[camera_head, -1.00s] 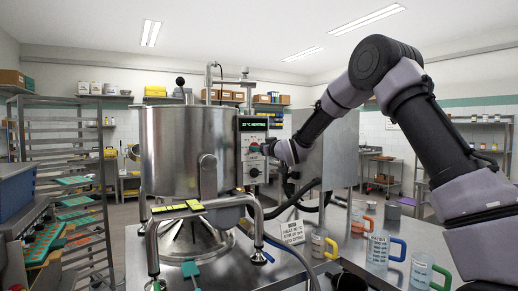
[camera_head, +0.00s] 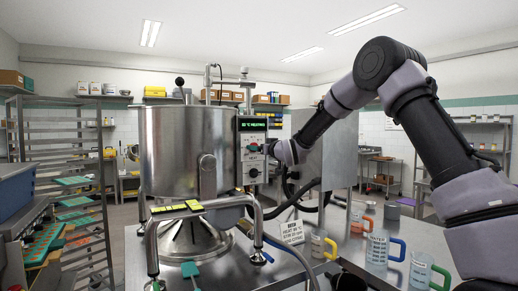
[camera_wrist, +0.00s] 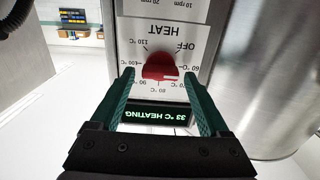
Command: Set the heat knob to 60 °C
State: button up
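The red heat knob (camera_wrist: 160,68) sits on the white HEAT dial plate of the control box, seen upside down in the wrist view. Its pale pointer mark lies on the right, toward the 60 °C label; part of the scale there is hidden by a finger. My gripper (camera_wrist: 158,73) is open, its green fingers on either side of the knob with visible gaps. The display (camera_wrist: 154,114) between the fingers reads 33 °C HEATING. In the head view the control box (camera_head: 252,170) is fixed beside the steel kettle, with my gripper just right of its dial.
The steel kettle (camera_head: 172,150) stands left of the control box. A lower dial shows under the heat dial.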

dwell(0.3)
jog(key=v, duration=1)
jog(key=shift+s+d, duration=0.25)
jog(key=shift+s, duration=0.1)
jog(key=s+d+r+m+g+h, duration=0.2)
jog(key=s+d+m+h, duration=0.15)
jog(key=s+d, duration=0.55)
jog(key=s+d+r+m+g+h, duration=0.1)
jog(key=s+d+r+m+h, duration=0.15)
jog(key=s+d+h, duration=0.6)
jog(key=s+d+f+m+g+y, duration=0.2)
jog(key=s+d, duration=0.2)
jog(key=s, duration=0.7)
jog(key=s+d+f+m+g+y, duration=0.2)
jog(key=s+d, duration=0.3)
jog(key=s, duration=0.5)
jog(key=shift+s+f+m+g, duration=0.4)
jog(key=shift+f+m+g, duration=0.1)
jog(key=shift+f, duration=0.35)
